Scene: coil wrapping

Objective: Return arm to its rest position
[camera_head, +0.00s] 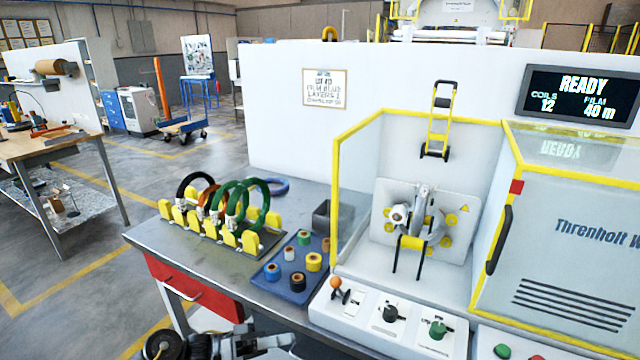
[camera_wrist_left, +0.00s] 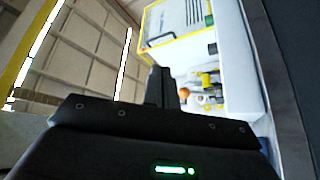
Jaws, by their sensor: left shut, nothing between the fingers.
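My left gripper (camera_head: 284,341) is low at the bottom edge of the head view, in front of the table's front edge and apart from everything on it. It is shut and empty. In the left wrist view its dark fingers (camera_wrist_left: 161,88) stand together, with the wrapping machine (camera_wrist_left: 185,30) tilted behind them. Most of the left arm is cut off by the lower frame edge. My right gripper is not in view.
The metal table (camera_head: 180,240) holds a yellow-post rack (camera_head: 232,240) with several coils, a blue tray (camera_head: 285,287) of small spools and a grey bin (camera_head: 321,217). A red drawer (camera_head: 188,296) is below. The wrapping machine (camera_head: 425,215) and its control panel (camera_head: 385,325) stand at right.

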